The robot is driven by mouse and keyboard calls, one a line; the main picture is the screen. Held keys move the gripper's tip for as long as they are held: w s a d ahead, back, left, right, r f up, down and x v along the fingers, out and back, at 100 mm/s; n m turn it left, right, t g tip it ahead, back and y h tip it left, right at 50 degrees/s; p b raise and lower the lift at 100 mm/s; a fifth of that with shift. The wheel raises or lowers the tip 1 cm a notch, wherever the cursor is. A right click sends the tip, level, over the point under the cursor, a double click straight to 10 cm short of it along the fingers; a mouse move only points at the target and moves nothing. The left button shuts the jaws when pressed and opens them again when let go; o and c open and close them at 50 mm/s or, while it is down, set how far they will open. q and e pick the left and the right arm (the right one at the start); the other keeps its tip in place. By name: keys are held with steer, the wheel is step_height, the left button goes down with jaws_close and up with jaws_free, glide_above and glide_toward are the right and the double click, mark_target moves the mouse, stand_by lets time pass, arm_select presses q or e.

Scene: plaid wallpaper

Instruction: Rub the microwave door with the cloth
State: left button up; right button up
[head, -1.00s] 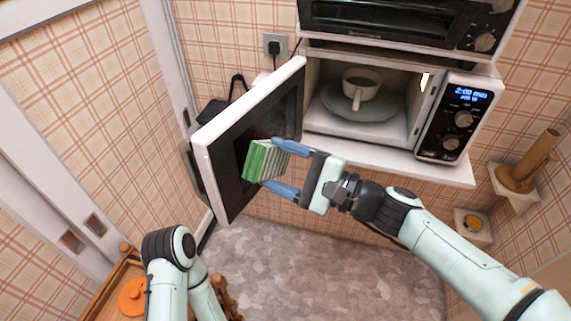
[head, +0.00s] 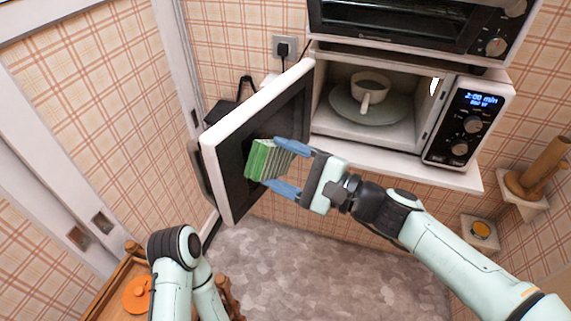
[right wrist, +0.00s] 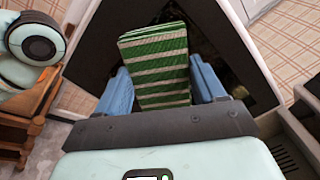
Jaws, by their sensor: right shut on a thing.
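The microwave (head: 465,125) stands on a white shelf with its door (head: 232,150) swung open to the left. The door's dark inner panel faces my right gripper (head: 282,164). That gripper is shut on a folded cloth (head: 262,158) with green and white stripes. The cloth also shows between the blue fingers in the right wrist view (right wrist: 156,68), with the dark panel behind it. The cloth's far end is at the panel; I cannot tell whether it touches. My left arm shows at the lower left of the head view, but its gripper is not visible.
A white cup (head: 370,88) stands on a plate inside the microwave. A second oven (head: 405,30) sits above. A plug and socket (head: 285,48) are on the wall behind the door. A wooden stand (head: 128,270) is at the lower left. Floor below the door is clear.

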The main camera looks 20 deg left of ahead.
steer(key=shift+w+a, duration=0.1)
steer(key=shift+a, duration=0.25)
steer(key=shift+w, duration=0.1)
